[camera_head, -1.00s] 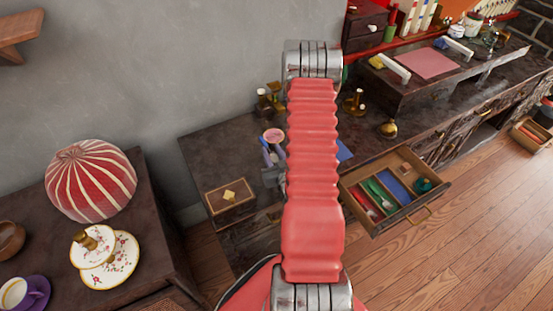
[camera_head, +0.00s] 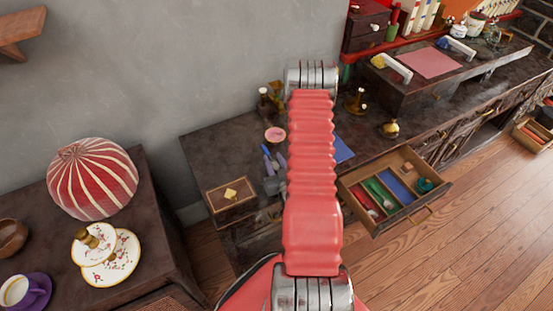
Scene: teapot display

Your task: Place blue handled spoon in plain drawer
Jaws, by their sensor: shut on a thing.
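My gripper (camera_head: 274,165) shows in the head view just left of my red arm, over the dark desk (camera_head: 215,150). It is small and partly hidden by the arm. A slim blue piece (camera_head: 266,152), which looks like the blue handle of the spoon, is at its jaws, and the jaws are shut on it. The spoon's bowl cannot be made out. An open wooden drawer (camera_head: 433,207) sticks out of the desk to the right of my arm. It has red, green and blue compartments, with small spoon-like things and a teal item (camera_head: 425,185) in it.
A wooden box (camera_head: 231,197) stands on the desk's front left, and a pink round dish (camera_head: 275,134) lies behind my gripper. Brass pieces (camera_head: 390,129) stand along the desk. A striped dome (camera_head: 92,178) and floral plates (camera_head: 112,262) are on the left cabinet.

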